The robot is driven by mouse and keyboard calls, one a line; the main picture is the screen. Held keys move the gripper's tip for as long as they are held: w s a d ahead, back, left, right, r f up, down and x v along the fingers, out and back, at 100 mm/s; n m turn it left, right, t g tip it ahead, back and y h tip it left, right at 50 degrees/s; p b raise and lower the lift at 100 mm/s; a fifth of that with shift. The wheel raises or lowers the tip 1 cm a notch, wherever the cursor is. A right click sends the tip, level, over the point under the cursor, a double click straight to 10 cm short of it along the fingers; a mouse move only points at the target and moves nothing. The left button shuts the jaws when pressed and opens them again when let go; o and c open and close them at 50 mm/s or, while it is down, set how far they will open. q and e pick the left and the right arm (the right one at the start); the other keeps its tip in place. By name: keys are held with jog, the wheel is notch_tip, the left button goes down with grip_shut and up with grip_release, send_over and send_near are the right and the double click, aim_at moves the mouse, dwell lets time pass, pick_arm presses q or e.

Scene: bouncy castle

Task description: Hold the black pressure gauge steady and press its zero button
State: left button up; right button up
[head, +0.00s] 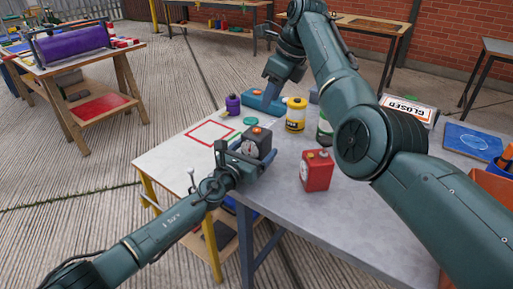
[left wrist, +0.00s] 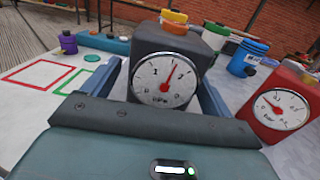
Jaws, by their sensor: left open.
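The black pressure gauge (head: 259,141) stands on the grey table with an orange button on top. In the left wrist view, the gauge (left wrist: 168,75) faces me with a white dial and red needle. My left gripper (head: 250,155) is open, its fingers on either side of the gauge; I cannot tell whether they touch it. They also show in the left wrist view (left wrist: 163,95). My right gripper (head: 274,84) points down near a blue device (head: 262,102), beyond the black gauge; its fingers are not clear.
A red gauge (head: 316,171) stands to the right. A yellow jar (head: 296,115), a purple bottle (head: 233,104) and a green disc (head: 250,121) are behind. A red outlined square (head: 211,133) is on the white left part. My right arm hides part of the table's right side.

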pick_arm(q)
jog(key=shift+w+d, duration=0.35)
jog(key=shift+w, duration=0.15)
jog(key=shift+c, duration=0.4)
jog(key=c, duration=1.2)
jog(key=shift+c, duration=0.2)
pick_arm(e)
grip_shut()
dwell(0.6)
